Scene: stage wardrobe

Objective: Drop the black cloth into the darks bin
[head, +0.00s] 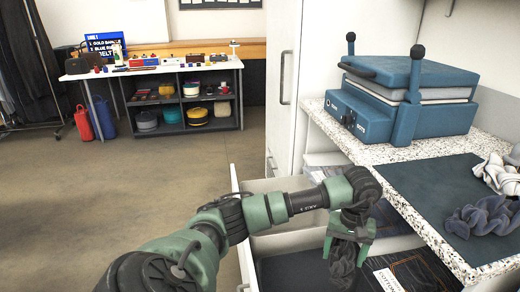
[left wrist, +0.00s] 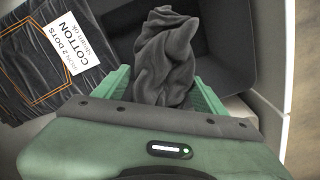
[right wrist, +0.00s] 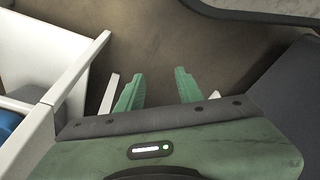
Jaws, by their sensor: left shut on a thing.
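My left gripper (head: 348,238) is shut on a crumpled black cloth (head: 343,264), which hangs down over an open drawer. In the left wrist view the cloth (left wrist: 165,60) bunches up between the two green fingers. A dark bin (head: 290,272) lies in the drawer below and beside it; its dark inside also shows in the left wrist view (left wrist: 232,45). No bin label can be read, and the cloth hides part of the drawer. My right gripper (right wrist: 158,90) is open and empty, seen only in the right wrist view, above bare floor.
A dark folded garment with orange stitching (head: 420,272) and a white cotton label (head: 388,281) lies beside the cloth. A speckled counter (head: 375,153) holds a blue press (head: 410,95), a grey cloth (head: 482,217) and a beige cloth (head: 498,176). Open floor lies left.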

